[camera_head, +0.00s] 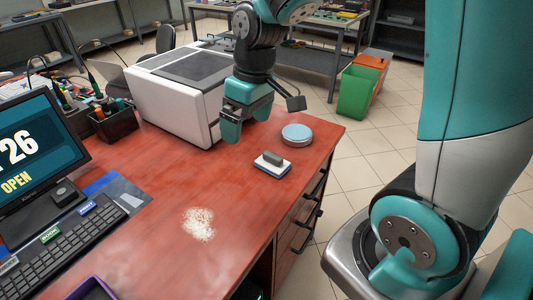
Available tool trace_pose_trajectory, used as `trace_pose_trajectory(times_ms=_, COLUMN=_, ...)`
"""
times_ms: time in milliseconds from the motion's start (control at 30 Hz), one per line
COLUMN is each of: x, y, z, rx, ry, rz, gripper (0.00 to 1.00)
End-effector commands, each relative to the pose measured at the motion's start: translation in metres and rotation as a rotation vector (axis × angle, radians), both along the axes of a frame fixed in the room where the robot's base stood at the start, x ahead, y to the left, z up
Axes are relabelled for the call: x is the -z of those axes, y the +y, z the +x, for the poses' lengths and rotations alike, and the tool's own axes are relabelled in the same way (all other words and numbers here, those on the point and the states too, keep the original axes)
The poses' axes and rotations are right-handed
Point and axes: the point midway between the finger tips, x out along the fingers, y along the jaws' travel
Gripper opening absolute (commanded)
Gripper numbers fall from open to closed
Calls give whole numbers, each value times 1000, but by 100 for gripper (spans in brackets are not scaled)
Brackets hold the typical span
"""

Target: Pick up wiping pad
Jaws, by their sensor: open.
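The wiping pad (272,165) lies flat on the red desk, right of the desk's middle.
A round blue-topped tin (297,134) stands just behind the pad. A white printer-like box (180,93) is at the back left. A pale powdery patch (199,224) lies on the desk (170,185). A keyboard (62,248) and monitor (38,160) are at left.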

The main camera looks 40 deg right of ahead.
Motion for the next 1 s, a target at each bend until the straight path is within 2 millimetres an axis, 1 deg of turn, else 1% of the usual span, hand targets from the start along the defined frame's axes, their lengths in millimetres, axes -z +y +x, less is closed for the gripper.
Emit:
trace_pose_trajectory(times_ms=33, x=2, y=-25, z=18, rx=37, ry=20, rz=-31, gripper=100)
trace_pose_trajectory(times_ms=100, x=12, y=-56, z=36, rx=70, ry=34, rz=-73, gripper=100)
trace_pose_trajectory(times_ms=200, x=26, y=-89, z=50, rx=102, ry=54, rz=-116, gripper=100)
trace_pose_trajectory(times_ms=300, x=37, y=-107, z=56, rx=116, ry=66, rz=-138, gripper=100)
trace_pose_trajectory(times_ms=367, x=45, y=-111, z=57, rx=120, ry=69, rz=-143, gripper=100)
trace_pose_trajectory(times_ms=467, x=65, y=-112, z=56, rx=120, ry=73, rz=-143, gripper=100)
trace_pose_trajectory(times_ms=700, x=120, y=-112, z=56, rx=120, ry=73, rz=-142, gripper=100)
trace_pose_trajectory(times_ms=800, x=139, y=-112, z=56, rx=119, ry=70, rz=-142, gripper=100)
trace_pose_trajectory(times_ms=900, x=152, y=-112, z=57, rx=120, ry=68, rz=-142, gripper=100)
trace_pose_trajectory(times_ms=1000, x=158, y=-112, z=57, rx=120, ry=67, rz=-142, gripper=100)
